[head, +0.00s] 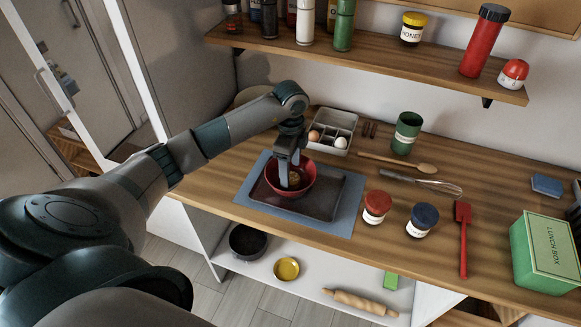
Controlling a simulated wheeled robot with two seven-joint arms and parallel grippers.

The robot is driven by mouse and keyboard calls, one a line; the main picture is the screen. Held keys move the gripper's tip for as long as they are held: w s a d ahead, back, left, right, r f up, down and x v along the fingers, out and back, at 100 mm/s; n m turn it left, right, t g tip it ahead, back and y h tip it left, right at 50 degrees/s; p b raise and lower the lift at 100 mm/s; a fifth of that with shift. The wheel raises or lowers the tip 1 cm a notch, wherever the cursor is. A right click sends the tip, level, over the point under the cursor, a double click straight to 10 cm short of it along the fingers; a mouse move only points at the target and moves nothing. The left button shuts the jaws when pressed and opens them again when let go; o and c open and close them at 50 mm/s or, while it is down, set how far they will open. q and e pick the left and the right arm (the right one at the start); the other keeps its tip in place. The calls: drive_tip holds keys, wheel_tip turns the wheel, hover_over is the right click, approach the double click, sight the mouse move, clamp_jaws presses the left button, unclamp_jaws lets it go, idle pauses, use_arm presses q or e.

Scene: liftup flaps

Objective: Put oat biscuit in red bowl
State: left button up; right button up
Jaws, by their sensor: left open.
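The red bowl (307,184) stands on a dark tray (325,204) on a blue mat on the wooden counter. My left gripper (289,182) points down with its fingertips inside the bowl, and it is open. A small brown round thing, which looks like the oat biscuit (294,178), lies in the bowl by the fingers. The fingers partly cover it, and I cannot tell whether they touch it. My right gripper is not in view.
An egg box (335,136) and a green cup (406,133) stand behind the bowl. Red-lidded (376,206) and blue-lidded (422,220) jars stand to its right, with a whisk (425,182), a red spatula (463,240) and a green lunch box (545,252) beyond. A shelf (390,62) hangs above.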

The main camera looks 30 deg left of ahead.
use_arm(q)
wheel_tip(320, 180, up, 7)
drive_tip(key=p, duration=0.4)
drive_tip(key=shift+p, duration=0.4)
